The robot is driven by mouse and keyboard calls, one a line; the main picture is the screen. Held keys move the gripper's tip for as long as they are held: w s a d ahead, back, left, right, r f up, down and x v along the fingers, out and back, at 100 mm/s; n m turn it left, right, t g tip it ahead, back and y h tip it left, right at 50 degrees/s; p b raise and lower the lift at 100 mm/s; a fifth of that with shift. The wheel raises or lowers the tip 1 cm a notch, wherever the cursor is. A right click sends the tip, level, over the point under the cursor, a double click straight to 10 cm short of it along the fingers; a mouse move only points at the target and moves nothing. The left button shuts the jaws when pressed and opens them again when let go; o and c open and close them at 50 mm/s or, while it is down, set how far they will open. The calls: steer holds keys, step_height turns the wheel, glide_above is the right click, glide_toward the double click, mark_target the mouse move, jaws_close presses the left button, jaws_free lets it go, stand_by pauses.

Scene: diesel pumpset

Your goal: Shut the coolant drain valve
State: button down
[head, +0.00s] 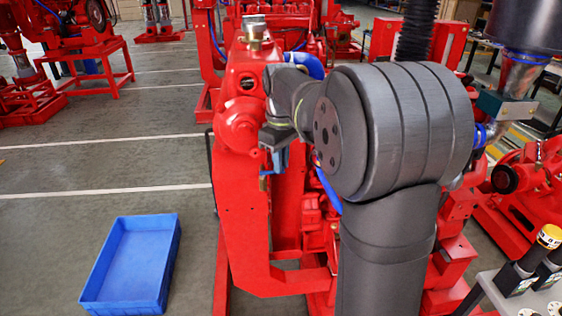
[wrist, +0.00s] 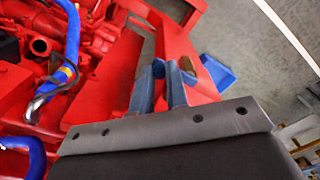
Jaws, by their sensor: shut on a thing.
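My gripper (head: 277,160) is at the left side of the red pumpset (head: 243,222), just below a rounded red housing. In the wrist view, its two blue-grey fingers (wrist: 166,72) are close together against the red frame. It is shut on a small part, which I take to be the handle of the coolant drain valve. The fingers hide most of that part. A small brass-coloured piece, likely the valve body (head: 265,181), shows just under the fingers in the head view. I cannot tell the angle of the handle.
A blue crate (head: 132,262) stands on the floor at the left, apart from the pumpset. Blue hoses (wrist: 70,45) run along the engine close to my gripper. A grey bench (head: 525,300) with yellow-topped items is at the lower right.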

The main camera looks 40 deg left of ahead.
steer(key=c, duration=1.4)
jaws_free()
steer(key=shift+r, duration=0.15)
step_height(320, 180, up, 17)
step_height(320, 180, down, 17)
steer(key=shift+f, duration=0.15)
stand_by(0.4)
